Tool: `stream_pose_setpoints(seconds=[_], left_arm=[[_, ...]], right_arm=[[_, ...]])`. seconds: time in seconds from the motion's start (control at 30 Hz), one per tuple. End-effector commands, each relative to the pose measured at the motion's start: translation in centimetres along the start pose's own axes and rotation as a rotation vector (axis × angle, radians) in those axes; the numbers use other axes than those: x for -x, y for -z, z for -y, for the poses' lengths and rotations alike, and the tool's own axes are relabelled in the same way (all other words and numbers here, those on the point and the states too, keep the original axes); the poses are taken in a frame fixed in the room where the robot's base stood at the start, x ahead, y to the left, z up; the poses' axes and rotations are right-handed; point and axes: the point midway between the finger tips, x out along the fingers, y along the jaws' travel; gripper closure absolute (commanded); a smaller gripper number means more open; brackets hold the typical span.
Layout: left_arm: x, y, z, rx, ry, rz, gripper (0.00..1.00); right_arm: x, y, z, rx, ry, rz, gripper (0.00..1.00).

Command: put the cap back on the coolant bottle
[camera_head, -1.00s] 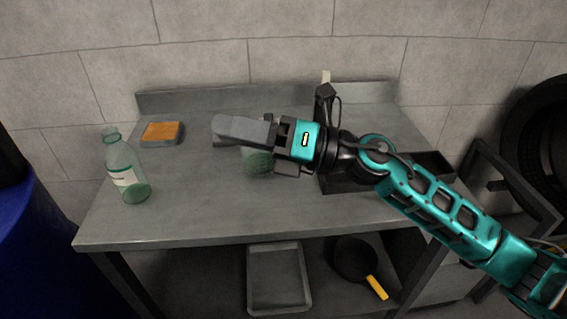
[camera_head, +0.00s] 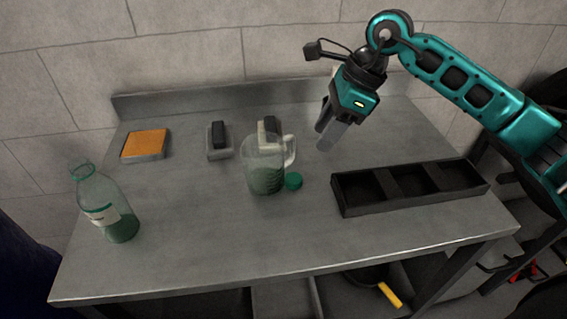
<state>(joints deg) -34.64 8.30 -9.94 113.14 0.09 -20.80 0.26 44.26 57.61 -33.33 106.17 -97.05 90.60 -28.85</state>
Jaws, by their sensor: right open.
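The coolant bottle (camera_head: 106,209) stands upright at the left of the table. It is clear, with a green liquid at the bottom, a pale label and an open neck with no cap on it. A small green cap (camera_head: 293,181) lies on the table, just right of a clear jug (camera_head: 264,168) with green liquid in it. My right gripper (camera_head: 328,137) is open and empty, above the table, pointing down, behind and to the right of the cap. My left gripper is not in view.
A black tray with compartments (camera_head: 341,196) lies at the right. An orange sponge on a grey dish (camera_head: 144,145), a small grey dish with a dark block (camera_head: 219,142) and another dark block (camera_head: 270,127) stand along the back. The table's front middle is clear.

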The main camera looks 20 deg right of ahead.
Motion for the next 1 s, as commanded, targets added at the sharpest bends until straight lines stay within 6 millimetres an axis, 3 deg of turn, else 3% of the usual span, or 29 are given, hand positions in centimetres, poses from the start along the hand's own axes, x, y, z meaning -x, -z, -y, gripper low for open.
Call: stream_pose_setpoints(seconds=[0.47, 0.8, 1.0], left_arm=[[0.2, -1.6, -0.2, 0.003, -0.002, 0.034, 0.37], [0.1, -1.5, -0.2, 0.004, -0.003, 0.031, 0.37], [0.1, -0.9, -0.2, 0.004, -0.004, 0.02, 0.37]], right_arm=[[-0.2, 0.1, 0.0, 0.0, 0.0, -0.006, 0.54], [-5.8, 0.1, 0.0, 0.0, -0.003, -0.004, 0.54], [-7.6, 0.1, 0.0, -0.001, 0.0, -0.004, 0.54]])
